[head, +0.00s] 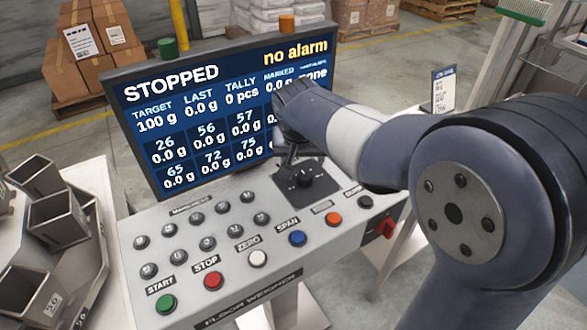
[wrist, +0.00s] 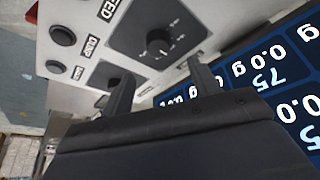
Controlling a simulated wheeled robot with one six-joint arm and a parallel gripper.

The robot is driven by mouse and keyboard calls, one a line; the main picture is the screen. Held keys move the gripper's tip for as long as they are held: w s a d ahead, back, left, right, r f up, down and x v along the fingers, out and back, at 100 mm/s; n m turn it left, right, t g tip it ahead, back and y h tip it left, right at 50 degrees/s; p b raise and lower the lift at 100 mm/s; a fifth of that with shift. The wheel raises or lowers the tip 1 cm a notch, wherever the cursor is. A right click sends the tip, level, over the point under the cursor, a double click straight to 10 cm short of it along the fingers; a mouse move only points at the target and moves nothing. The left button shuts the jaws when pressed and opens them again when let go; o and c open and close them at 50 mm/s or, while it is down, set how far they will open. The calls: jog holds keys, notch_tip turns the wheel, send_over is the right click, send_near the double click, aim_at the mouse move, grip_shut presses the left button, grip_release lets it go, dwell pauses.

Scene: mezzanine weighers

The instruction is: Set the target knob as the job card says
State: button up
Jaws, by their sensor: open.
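A black rotary knob (head: 304,179) sits on a dark square plate at the right of the sloped panel. It also shows in the wrist view (wrist: 160,42), with a dial scale around it. Its label and exact setting are unreadable. The screen (head: 225,105) reads STOPPED, TARGET 100 g, LAST 0.0 g, TALLY 0 pcs and "no alarm". A job card (head: 443,90) stands to the right, its writing too small to read. My gripper (head: 289,156) is open just above the knob's upper left. In the wrist view its fingers (wrist: 160,82) are apart from the knob, with nothing between them.
The panel (head: 235,190) holds several small dark buttons and a row with green START (head: 166,304), red STOP (head: 213,280), white ZERO (head: 257,258), blue SPAN (head: 297,238) and orange (head: 334,218) buttons. A red switch (head: 387,228) is at the right end. Grey weigher buckets (head: 57,219) stand left.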

aim_at(305, 176)
jog(key=p+x, duration=0.1)
jog(key=x, duration=0.8)
jog(key=shift+f, duration=0.2)
jog(key=shift+c, duration=0.6)
jog(key=c, duration=0.9)
